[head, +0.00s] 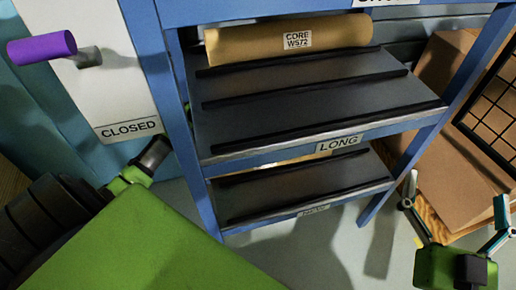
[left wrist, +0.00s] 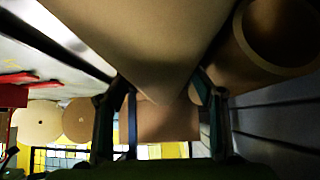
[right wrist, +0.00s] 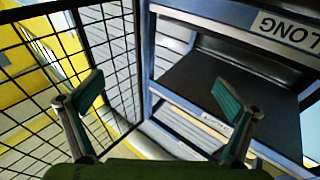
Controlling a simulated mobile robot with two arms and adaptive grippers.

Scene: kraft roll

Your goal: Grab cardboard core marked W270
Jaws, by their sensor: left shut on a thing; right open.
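A cardboard core labelled W572 (head: 290,40) lies across the back of the shelf labelled LONG. No label reading W270 shows in any view. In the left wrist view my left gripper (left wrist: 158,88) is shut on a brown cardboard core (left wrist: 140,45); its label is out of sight. A second core with an open round end (left wrist: 280,35) is at the upper right there. My left gripper is hidden in the head view. My right gripper (head: 456,197) is open and empty, right of the rack; its spread fingers also show in the right wrist view (right wrist: 160,95).
The blue rack (head: 178,110) has a lower shelf (head: 300,190), with a tan strip visible behind it. Cardboard boxes (head: 450,180) and a black wire mesh (right wrist: 100,50) stand near my right gripper. A white panel marked CLOSED (head: 115,95) with a purple handle (head: 40,48) is left.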

